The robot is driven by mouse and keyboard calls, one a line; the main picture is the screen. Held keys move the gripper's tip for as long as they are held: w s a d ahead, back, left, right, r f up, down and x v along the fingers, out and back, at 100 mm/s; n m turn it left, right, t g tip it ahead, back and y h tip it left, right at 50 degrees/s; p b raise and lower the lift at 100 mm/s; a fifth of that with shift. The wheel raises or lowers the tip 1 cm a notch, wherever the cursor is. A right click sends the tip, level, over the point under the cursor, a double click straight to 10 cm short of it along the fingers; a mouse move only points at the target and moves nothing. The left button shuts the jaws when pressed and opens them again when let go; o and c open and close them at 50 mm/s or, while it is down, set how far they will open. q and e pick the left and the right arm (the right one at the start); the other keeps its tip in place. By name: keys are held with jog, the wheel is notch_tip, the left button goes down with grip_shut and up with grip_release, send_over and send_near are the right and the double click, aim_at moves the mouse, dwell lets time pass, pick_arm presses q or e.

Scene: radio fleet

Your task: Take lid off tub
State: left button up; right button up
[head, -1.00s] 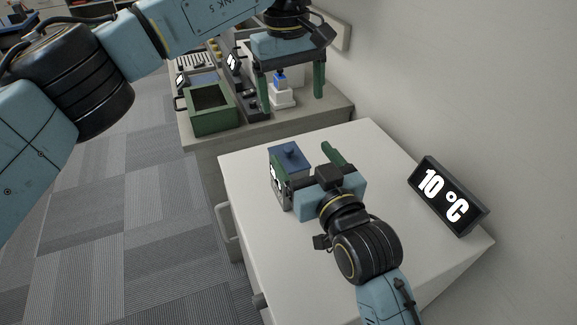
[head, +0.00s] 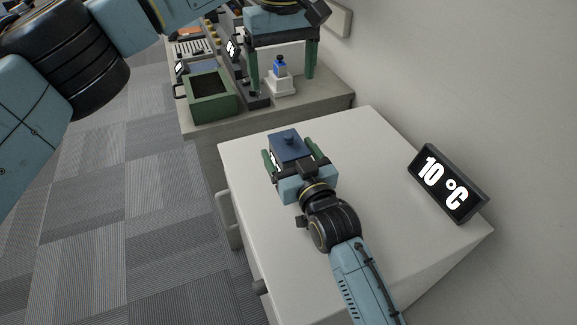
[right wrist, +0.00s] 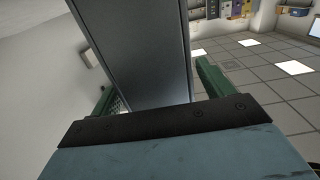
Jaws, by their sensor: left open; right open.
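In the right wrist view the tub's grey wall (right wrist: 148,55) rises between my green fingers. My right gripper (head: 288,156) is open, with one finger on each side of the tub; I cannot tell whether either touches. The gripper's palm hides most of the tub's near side in the head view.
A black display (head: 448,183) reading 10 °C stands on the right of the white cabinet top (head: 390,215). On the counter behind are a green open bin (head: 212,112) and a white stand (head: 280,87) with a blue item. The cabinet top's front is clear.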

jog(key=shift+w+a, duration=0.25)
jog(key=shift+w, duration=0.3)
jog(key=c, duration=1.5)
pick_arm(q)
jog(key=t+y, duration=0.2)
jog(key=t, duration=0.2)
send_near(288, 134)
jog(key=x, duration=1)
jog(key=shift+f, duration=0.1)
